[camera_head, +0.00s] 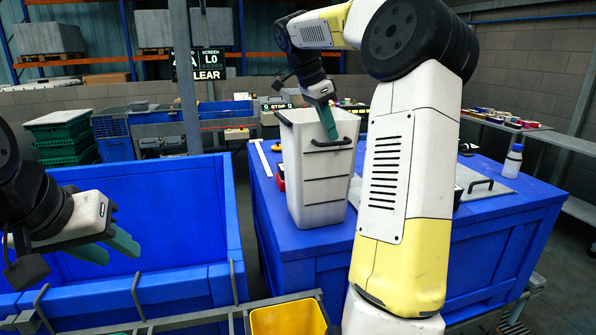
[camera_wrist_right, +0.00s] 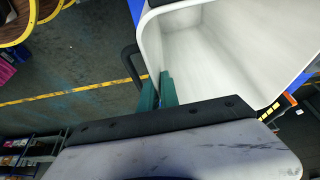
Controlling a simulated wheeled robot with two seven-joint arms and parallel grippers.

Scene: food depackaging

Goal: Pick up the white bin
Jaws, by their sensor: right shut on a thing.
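The white bin (camera_head: 312,190) is a tall, ribbed container with black handles. It stands upright over the near left part of the blue table in the head view; I cannot tell whether its base touches the table. My right gripper (camera_head: 327,118) is shut on the bin's rim, with its green fingers at the wall. In the right wrist view the fingers (camera_wrist_right: 159,92) pinch the left edge of the bin (camera_wrist_right: 215,45), whose inside looks empty. My left gripper (camera_head: 110,246) is over the blue crate at the left, away from the bin, its green fingers apart and empty.
The large blue crate (camera_head: 232,215) fills the lower left. A yellow bin (camera_head: 288,320) is at the bottom. Green crates (camera_head: 62,130) stand behind at the left.

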